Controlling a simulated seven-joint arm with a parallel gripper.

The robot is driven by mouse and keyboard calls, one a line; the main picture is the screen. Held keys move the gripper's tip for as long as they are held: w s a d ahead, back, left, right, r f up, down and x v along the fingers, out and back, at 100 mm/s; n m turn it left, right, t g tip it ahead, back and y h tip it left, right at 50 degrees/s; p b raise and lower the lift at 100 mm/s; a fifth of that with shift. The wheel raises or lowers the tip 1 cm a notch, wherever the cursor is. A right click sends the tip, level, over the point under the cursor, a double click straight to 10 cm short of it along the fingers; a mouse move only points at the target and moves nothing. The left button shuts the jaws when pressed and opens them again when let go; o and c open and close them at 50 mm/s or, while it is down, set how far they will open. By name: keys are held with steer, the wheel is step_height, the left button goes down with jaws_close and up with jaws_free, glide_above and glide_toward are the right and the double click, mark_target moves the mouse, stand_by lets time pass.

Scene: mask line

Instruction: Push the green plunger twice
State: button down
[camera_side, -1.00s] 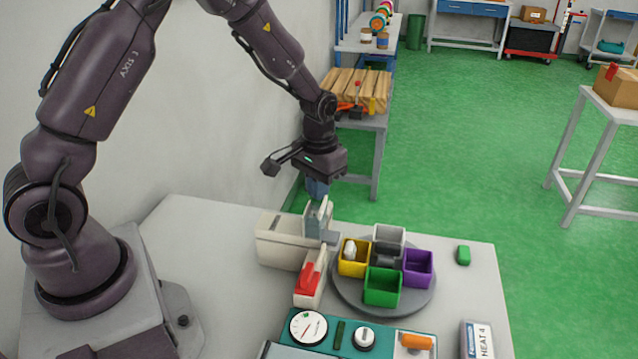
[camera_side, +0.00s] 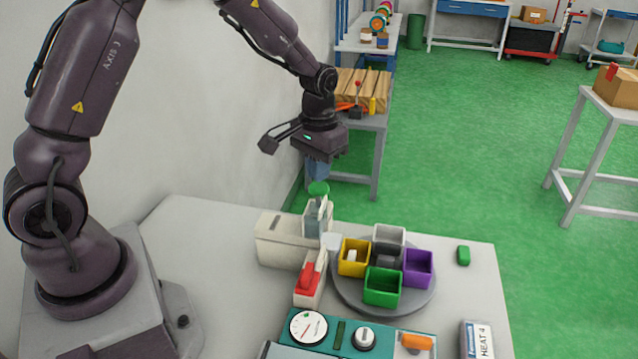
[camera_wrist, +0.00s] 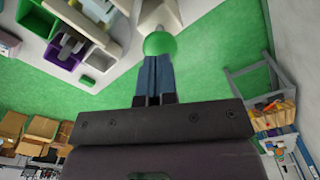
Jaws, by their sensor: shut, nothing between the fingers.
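The green plunger (camera_side: 319,188) is a round knob standing up on top of the cream dispenser (camera_side: 282,238). In the wrist view the green plunger (camera_wrist: 159,44) shows as a green dome just beyond my fingertips. My gripper (camera_side: 318,178) points down directly above the plunger, its blue fingers shut with nothing between them. In the wrist view my gripper (camera_wrist: 157,62) has its fingertips at the edge of the dome. I cannot tell whether they touch it. A pale piece (camera_side: 331,241) is at the dispenser's right side, by the yellow bin (camera_side: 354,270), which holds something white.
A red switch (camera_side: 308,278) and a teal panel (camera_side: 340,335) with a dial stand in front. A small green block (camera_side: 463,255) lies right. The wall is behind the arm.

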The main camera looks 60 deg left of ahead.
steer(key=shift+r, duration=0.25)
steer(key=shift+r, duration=2.55)
steer(key=shift+f, duration=2.55)
steer(key=shift+f, duration=0.15)
